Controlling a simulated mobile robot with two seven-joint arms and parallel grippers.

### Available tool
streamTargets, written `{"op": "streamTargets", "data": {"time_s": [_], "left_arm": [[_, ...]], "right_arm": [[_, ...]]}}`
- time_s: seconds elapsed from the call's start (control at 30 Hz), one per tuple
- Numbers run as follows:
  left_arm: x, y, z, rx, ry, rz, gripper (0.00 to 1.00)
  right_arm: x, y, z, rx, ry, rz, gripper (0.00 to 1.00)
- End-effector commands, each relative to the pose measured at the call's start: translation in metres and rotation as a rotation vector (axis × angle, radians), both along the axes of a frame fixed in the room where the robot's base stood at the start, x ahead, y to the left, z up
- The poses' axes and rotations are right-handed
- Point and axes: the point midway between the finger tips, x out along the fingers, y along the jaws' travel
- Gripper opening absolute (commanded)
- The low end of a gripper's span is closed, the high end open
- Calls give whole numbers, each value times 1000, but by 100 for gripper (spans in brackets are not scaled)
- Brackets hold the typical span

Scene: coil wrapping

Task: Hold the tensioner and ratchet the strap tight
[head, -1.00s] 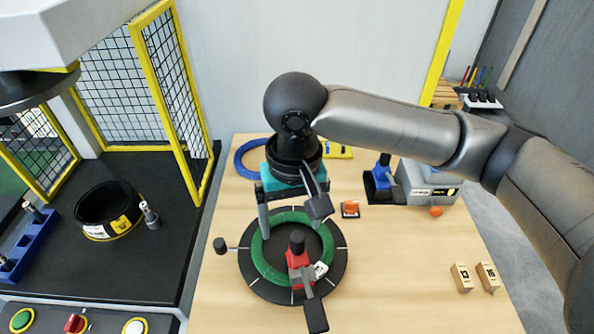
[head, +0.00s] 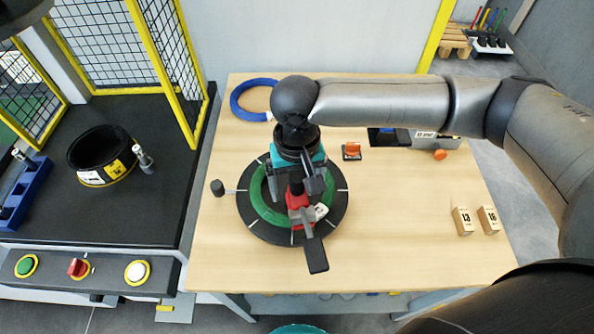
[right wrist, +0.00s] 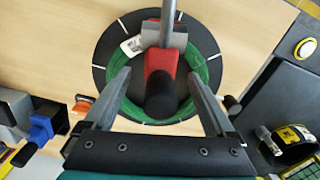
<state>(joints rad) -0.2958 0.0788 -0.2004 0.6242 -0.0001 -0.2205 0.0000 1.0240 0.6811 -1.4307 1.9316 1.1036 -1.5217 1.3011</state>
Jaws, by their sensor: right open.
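A red strap tensioner (head: 297,200) with a black knob and a grey-and-black lever sits on the green coil (head: 262,207), which lies on a round black turntable (head: 250,229). My right gripper (head: 296,194) is over the tensioner and hides part of it. In the right wrist view, the fingers of my right gripper (right wrist: 160,80) are apart on either side of the tensioner's black knob (right wrist: 161,98), with visible gaps. The red body (right wrist: 160,62) lies beyond the knob. A white label or buckle (right wrist: 132,46) is next to it. My left gripper is not in view.
A blue coil (head: 237,98) lies behind the turntable. An orange-and-black item (head: 351,150), an orange piece (head: 440,155) and wooden blocks (head: 463,221) are on the table to the right. A fenced black bench (head: 150,210) with buttons stands left. The front right tabletop is clear.

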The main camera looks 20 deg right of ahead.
Motion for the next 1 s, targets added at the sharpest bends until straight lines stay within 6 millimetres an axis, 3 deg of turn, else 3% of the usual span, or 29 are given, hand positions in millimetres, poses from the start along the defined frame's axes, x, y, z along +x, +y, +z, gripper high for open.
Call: {"op": "streamTargets", "data": {"time_s": [0.2,0.53,1.0], "left_arm": [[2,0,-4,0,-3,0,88],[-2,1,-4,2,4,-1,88],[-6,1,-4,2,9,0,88]], "right_arm": [[0,0,-20,-1,1,0,90],[0,0,-22,0,-1,0,90],[0,0,-22,0,0,0,37]]}}
